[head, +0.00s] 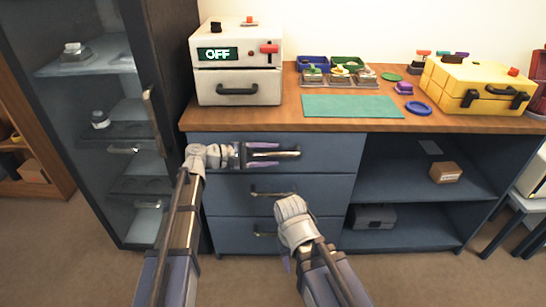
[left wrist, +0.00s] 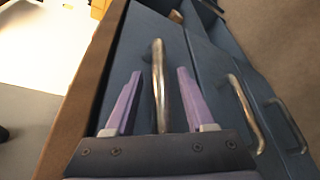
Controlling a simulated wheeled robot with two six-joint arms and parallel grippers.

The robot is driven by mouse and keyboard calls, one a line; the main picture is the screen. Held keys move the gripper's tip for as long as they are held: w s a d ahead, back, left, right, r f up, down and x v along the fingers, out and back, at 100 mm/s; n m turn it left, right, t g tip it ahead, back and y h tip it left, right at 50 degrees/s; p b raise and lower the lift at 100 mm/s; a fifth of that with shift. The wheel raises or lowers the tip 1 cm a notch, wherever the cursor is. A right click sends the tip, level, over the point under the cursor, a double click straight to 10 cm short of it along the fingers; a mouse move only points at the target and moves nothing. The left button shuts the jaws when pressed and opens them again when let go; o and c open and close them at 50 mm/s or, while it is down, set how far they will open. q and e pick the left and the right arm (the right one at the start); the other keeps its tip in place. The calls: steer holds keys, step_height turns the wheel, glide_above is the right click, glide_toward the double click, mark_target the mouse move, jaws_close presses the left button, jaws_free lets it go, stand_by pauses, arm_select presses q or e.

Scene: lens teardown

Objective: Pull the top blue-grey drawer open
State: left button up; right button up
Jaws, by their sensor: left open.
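The top blue-grey drawer (head: 335,150) is the upper one in the cabinet under the wooden counter, and its front looks flush, shut. Its metal bar handle (head: 290,154) shows just past my left gripper (head: 277,154). My left gripper is open, with its purple fingers on either side of the handle. In the left wrist view the handle (left wrist: 160,85) runs between the two spread fingers (left wrist: 155,100), with a gap on each side. My right arm is low in front of the lower drawers; its fingers are mostly hidden.
Two more drawers (head: 225,195) with bar handles are below. Open shelves (head: 400,180) are right of them. The dark glass cabinet (head: 130,215) stands close on the left. A white box with an OFF display (head: 235,92) and a yellow case (head: 470,85) sit on the counter (head: 290,115).

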arm_select(q)
steer(key=shift+w+d+f, duration=0.1)
steer(key=shift+w+d, duration=0.1)
steer(key=shift+d, duration=0.4)
jaws_close()
stand_by(1.1)
